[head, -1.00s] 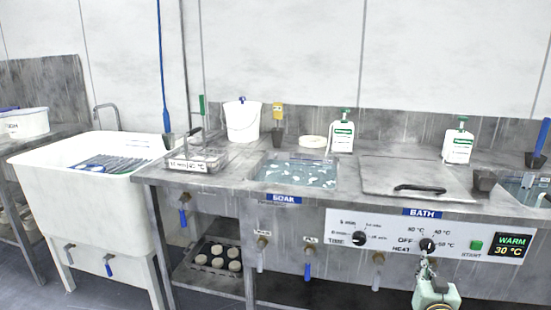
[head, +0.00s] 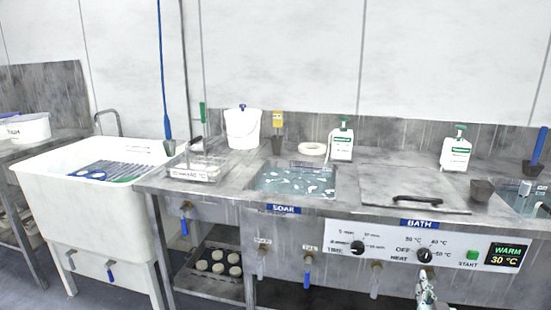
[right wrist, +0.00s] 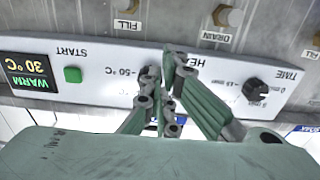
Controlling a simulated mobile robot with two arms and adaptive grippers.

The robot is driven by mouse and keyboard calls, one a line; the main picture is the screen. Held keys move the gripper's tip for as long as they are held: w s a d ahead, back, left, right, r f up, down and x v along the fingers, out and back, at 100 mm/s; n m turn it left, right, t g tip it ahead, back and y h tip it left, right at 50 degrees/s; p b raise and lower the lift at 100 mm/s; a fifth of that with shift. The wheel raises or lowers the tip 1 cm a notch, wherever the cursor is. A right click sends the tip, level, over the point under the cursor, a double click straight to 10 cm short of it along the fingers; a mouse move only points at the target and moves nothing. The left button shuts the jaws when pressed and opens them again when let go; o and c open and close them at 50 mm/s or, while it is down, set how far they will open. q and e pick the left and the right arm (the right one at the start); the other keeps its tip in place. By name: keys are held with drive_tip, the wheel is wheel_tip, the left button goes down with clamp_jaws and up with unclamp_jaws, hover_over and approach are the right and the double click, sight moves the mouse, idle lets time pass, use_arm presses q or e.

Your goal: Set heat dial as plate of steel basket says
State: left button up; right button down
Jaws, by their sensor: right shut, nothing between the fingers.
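The heat dial (head: 424,256) is a black knob on the white panel under the BATH label, with OFF, 30, 40 and 50 °C marks around it. Its pointer is too small to read surely. The display (head: 502,256) reads WARM 30 °C. My right gripper (head: 426,274) is shut and empty just below the dial; in the right wrist view its fingers (right wrist: 168,75) partly cover the HEAT area, and contact cannot be told. The steel basket (head: 190,168) stands at the counter's left end; its front plate (head: 187,175) carries small, blurred print. My left gripper is out of view.
The time dial (head: 357,248) is left of the heat dial and the green START button (head: 472,255) right of it. Valve handles, including a blue one (head: 307,276), hang below the panel's left side. The bath lid (head: 400,190) is closed.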

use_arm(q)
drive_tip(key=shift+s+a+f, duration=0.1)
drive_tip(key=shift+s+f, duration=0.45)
use_arm(e)
drive_tip(key=shift+s+a, duration=0.1)
drive_tip(key=shift+s, duration=0.2)
